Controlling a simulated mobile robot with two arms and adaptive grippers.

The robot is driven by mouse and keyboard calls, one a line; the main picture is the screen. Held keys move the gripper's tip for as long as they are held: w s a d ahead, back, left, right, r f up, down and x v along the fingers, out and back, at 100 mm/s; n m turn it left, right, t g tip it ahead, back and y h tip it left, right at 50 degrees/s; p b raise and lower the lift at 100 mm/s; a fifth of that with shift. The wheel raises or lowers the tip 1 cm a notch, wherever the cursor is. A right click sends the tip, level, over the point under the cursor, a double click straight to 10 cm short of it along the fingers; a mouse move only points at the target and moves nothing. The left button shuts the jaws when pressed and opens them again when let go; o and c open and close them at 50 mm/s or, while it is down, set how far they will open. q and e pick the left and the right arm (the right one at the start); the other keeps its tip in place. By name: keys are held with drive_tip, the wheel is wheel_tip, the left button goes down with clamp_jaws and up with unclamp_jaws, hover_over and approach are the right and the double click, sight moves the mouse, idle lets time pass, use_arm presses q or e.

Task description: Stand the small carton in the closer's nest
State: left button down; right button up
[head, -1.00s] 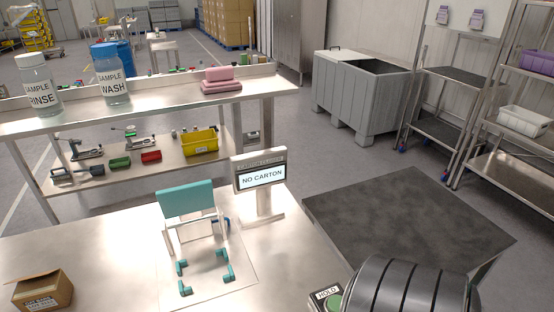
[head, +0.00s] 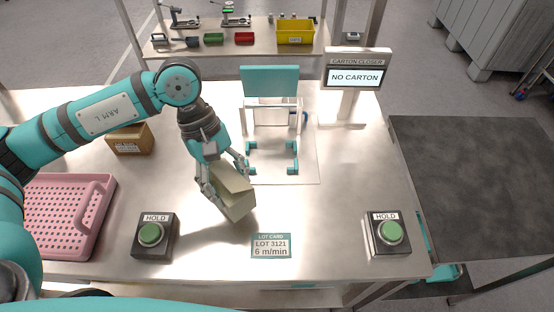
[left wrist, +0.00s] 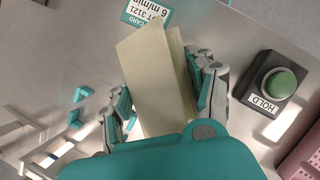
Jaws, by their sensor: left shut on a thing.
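The small carton (head: 236,193) is cream-coloured and shows tilted in my left gripper (head: 226,178). The fingers are shut on its two sides, and it is at the front left of the nest, apart from it. In the left wrist view the carton (left wrist: 147,80) fills the space between the fingers of my left gripper (left wrist: 165,88). The closer's nest (head: 293,158) is a set of teal corner brackets on a pale plate, empty, below the closer's teal head (head: 269,82). The gap under the carton cannot be judged. My right gripper is not in view.
The closer's display (head: 354,77) reads NO CARTON. A brown box (head: 131,140) stands behind my left arm. A pink basket (head: 104,196) is at the left. Two green HOLD buttons (head: 150,233) (head: 391,232) and a lot card (head: 271,246) lie along the front. The table right of the nest is clear.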

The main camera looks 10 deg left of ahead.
use_arm(q)
drive_tip(key=n, duration=0.1)
drive_tip(key=n+t, duration=0.1)
drive_tip(key=n, duration=0.2)
drive_tip(key=shift+w+a+n+t+h+b, duration=0.2)
drive_tip(key=shift+a+n+t+h+b, duration=0.1)
drive_tip(key=shift+h, duration=0.1)
drive_tip(key=n, duration=0.1)
drive_tip(key=n+t, duration=0.1)
drive_tip(key=n, duration=0.1)
drive_tip(key=shift+w+a+r, duration=0.1)
drive_tip(key=shift+w+a, duration=0.15)
drive_tip(key=shift+a, duration=0.1)
drive_tip(key=shift+w+a+r+n+t, duration=0.2)
drive_tip(key=shift+n+t, duration=0.3)
drive_tip(key=shift+n, duration=0.4)
drive_tip(key=shift+w+d, duration=0.15)
drive_tip(key=shift+w, duration=0.2)
drive_tip(key=w+d+f+p, duration=0.1)
drive_tip(key=w+d+p, duration=0.1)
drive_tip(key=w, duration=0.2)
drive_tip(key=w+d+f+p, duration=0.1)
drive_tip(key=w+d+p, duration=0.1)
drive_tip(key=w, duration=0.3)
drive_tip(key=w+d+f+p, duration=0.2)
drive_tip(key=w, duration=0.2)
drive_tip(key=shift+w+d+f+p, duration=0.1)
drive_tip(key=shift+w+d+p, duration=0.2)
drive_tip(key=shift+w+p, duration=0.05)
drive_tip(key=shift+f, duration=0.4)
